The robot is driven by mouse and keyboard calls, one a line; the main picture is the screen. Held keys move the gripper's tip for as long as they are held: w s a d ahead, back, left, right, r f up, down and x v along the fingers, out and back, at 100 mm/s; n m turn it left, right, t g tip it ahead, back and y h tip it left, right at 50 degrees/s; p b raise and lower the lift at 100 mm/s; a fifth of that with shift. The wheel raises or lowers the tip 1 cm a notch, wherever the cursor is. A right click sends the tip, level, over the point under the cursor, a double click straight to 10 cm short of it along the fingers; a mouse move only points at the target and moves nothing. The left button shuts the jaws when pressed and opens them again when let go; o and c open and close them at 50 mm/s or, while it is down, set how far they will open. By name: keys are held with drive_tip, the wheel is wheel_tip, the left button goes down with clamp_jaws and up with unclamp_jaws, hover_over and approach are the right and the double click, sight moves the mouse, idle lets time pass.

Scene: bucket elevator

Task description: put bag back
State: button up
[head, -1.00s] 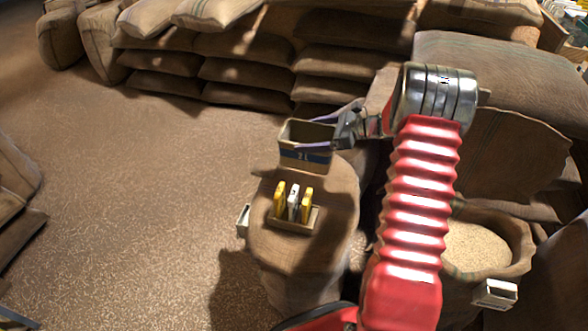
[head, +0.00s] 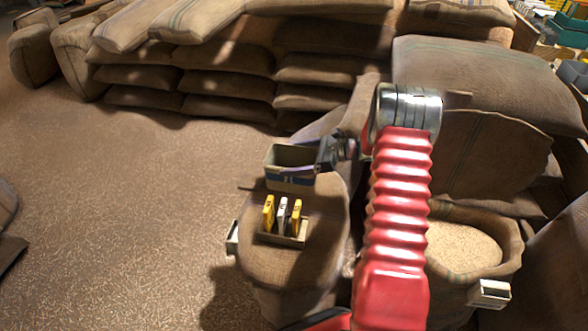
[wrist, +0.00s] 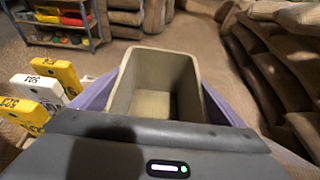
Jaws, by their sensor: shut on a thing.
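My gripper (head: 296,160) is shut on an open, empty box (head: 290,182), pale inside with a dark blue band on its front. In the wrist view the box (wrist: 152,102) sits upright between my two purple fingers (wrist: 156,92). In the head view it is at the far edge of the top of a standing sack (head: 290,268); I cannot tell whether it touches. Several filled sacks lie stacked behind (head: 225,85). An open sack of grain (head: 465,245) stands at the right. Which bag the task means is unclear.
A small holder (head: 283,239) with yellow and white tags stands on the sack top, nearer than the box. A large sack (head: 480,75) lies at the right behind my arm. The floor (head: 130,210) at left is clear. The wrist view shows a shelf with coloured bins (wrist: 58,20).

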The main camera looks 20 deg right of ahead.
drive_tip(key=shift+f, duration=0.2)
drive_tip(key=shift+f, duration=1.9)
drive_tip(key=o, duration=1.8)
drive_tip(key=shift+f, duration=0.1)
drive_tip(key=shift+c, duration=0.2)
